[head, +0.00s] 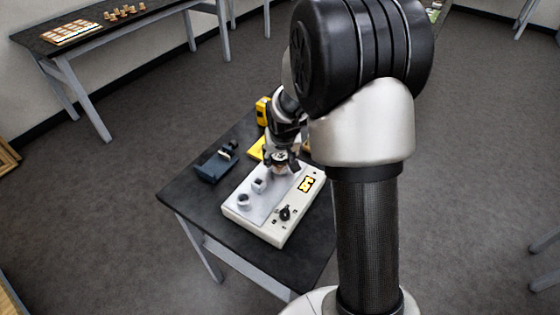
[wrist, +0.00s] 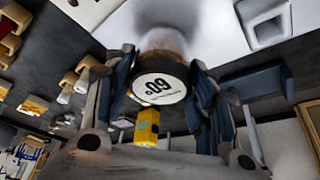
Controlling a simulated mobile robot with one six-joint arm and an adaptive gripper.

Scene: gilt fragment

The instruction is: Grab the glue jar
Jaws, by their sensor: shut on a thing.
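The glue jar (wrist: 166,84) has a round white top printed with "60°" and a brownish body. In the wrist view it sits between the two dark fingers of my gripper (wrist: 165,73), which is shut on it. In the head view my gripper (head: 281,155) is low over the far part of a pale warmer unit (head: 248,215) on the dark table. The jar's lower end is against or just above the unit's pale top; I cannot tell which. My arm hides part of the unit's far side.
The warmer has round and square wells, a lit display (head: 307,184) and a black knob (head: 285,213). A dark blue tray (head: 213,169) lies to its left. A yellow device (head: 263,111) stands behind. A side table (head: 150,17) with small wooden pieces is far left.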

